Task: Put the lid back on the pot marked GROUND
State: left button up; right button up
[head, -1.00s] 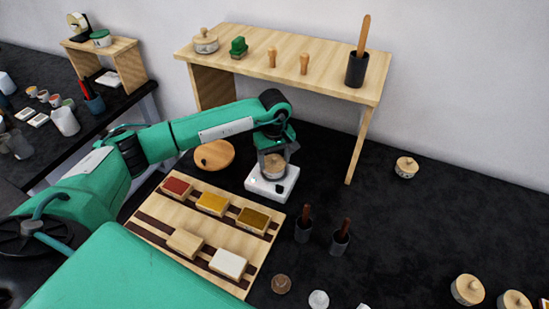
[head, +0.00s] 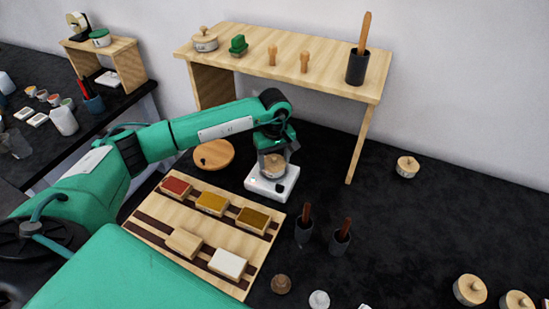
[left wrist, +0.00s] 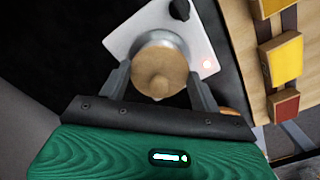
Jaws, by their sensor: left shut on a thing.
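My left gripper (head: 274,168) is shut on a round wooden lid (head: 274,164) with a knob, over a small white plate-like device (head: 272,183). In the left wrist view, the gripper (left wrist: 160,84) has one finger on each side of the lid (left wrist: 160,66). A round grey rim (left wrist: 157,38) shows around the lid's far edge; whether the lid rests on it I cannot tell. I cannot read GROUND on any. My right gripper is not in view.
A slatted wooden rack (head: 205,232) with coloured blocks lies in front. A raised wooden shelf (head: 300,62) stands behind. Two dark cups with brown handles (head: 303,228) (head: 340,240) stand right of the rack. The dark table is fairly clear at right.

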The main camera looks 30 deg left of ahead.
pick_arm(q)
jog(key=shift+b, duration=0.35)
dwell(0.5)
jog(key=o, duration=1)
jog(key=shift+o, duration=0.6)
jog(key=shift+o, duration=0.8)
